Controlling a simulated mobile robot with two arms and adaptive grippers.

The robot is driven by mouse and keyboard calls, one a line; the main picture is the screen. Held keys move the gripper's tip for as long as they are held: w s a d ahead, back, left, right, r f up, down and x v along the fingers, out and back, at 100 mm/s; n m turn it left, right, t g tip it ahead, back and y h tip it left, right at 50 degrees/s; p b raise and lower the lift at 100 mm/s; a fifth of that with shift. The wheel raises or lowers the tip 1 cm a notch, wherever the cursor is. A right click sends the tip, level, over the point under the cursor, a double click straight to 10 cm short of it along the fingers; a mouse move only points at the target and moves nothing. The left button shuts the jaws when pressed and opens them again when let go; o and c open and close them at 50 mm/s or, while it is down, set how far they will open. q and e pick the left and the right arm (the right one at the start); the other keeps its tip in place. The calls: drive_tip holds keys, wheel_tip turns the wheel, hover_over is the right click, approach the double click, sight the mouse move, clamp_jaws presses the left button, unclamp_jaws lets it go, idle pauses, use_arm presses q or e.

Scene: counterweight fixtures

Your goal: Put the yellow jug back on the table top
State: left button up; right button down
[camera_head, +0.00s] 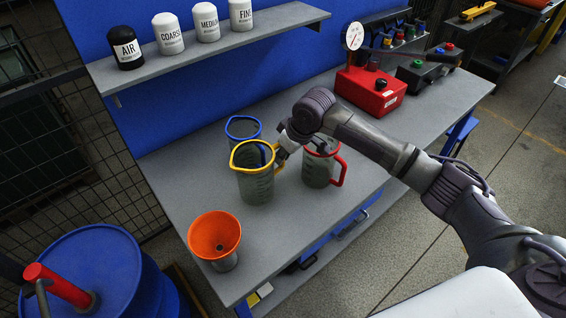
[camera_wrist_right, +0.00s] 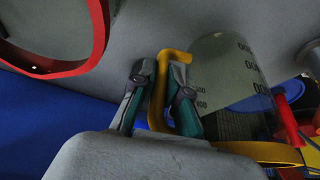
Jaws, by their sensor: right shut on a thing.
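The yellow jug (camera_head: 256,186), a clear measuring jug with a yellow rim and handle, is upright over the front part of the grey table top (camera_head: 290,235). My right gripper (camera_head: 281,154) is shut on its handle from the right. In the right wrist view the yellow handle (camera_wrist_right: 158,95) lies between the two fingers (camera_wrist_right: 160,98), and the clear jug body (camera_wrist_right: 225,65) is beside them. I cannot tell whether the jug's base touches the table. My left gripper is not in view.
A red-rimmed jug (camera_head: 318,172) stands close to the right, partly behind my wrist. A blue-rimmed jug (camera_head: 243,127) stands just behind. An orange funnel (camera_head: 214,234) is at the front left. A red box (camera_head: 370,92) is farther back. The table's front right is clear.

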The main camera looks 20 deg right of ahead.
sight(284, 164)
wheel_tip(284, 164, down, 3)
drive_tip(key=shift+s+f+p, duration=0.1)
drive_tip(key=shift+f+p, duration=0.05)
drive_tip(key=shift+p, duration=0.35)
drive_tip(key=shift+f, duration=0.2)
drive_tip(key=c, duration=1.2)
unclamp_jaws()
drive_tip(key=shift+f, duration=0.1)
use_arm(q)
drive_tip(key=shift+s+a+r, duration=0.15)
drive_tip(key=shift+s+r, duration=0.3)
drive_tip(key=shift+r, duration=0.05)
